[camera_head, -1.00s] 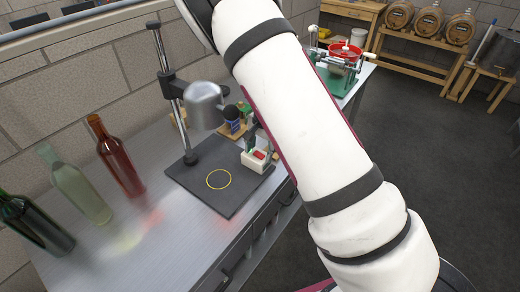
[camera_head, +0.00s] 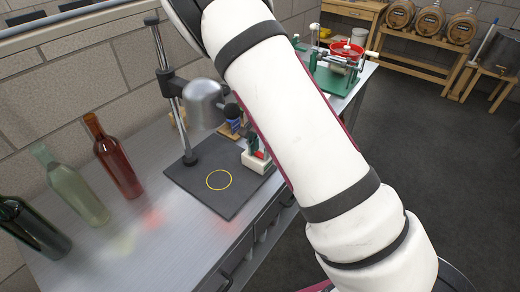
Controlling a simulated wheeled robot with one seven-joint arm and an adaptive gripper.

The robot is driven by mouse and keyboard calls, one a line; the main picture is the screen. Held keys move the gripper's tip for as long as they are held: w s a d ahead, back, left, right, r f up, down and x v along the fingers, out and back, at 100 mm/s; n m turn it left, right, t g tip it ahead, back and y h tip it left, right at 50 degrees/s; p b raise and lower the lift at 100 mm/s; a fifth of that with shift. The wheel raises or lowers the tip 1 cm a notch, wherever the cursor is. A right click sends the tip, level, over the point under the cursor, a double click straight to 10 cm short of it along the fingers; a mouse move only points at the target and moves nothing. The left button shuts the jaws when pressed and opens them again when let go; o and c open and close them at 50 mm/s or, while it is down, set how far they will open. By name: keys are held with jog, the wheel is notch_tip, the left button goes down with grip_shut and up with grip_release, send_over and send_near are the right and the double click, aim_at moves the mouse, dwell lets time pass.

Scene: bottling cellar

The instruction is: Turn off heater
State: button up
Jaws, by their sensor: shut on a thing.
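The heater is a grey metal dome (camera_head: 203,105) on an upright stand post, above a dark base plate (camera_head: 212,198) marked with a yellow ring. A small white switch box (camera_head: 256,164) with a red part sits at the plate's right edge. Small dark parts show just above the box, beside my white arm; I cannot tell whether they are my fingertips. My arm crosses the middle of the picture and hides the area right of the box. My gripper cannot be made out, nor any contact with the switch.
A red bottle (camera_head: 114,158), a pale green bottle (camera_head: 74,188) and a dark green bottle (camera_head: 32,228) stand on the grey bench (camera_head: 170,240) to the left. A green device with a red bowl (camera_head: 346,50) stands at the bench's far end. Floor is clear at right.

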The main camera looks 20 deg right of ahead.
jog(key=o, duration=1.1)
jog(key=shift+o, duration=0.2)
notch_tip(320, 180, up, 12)
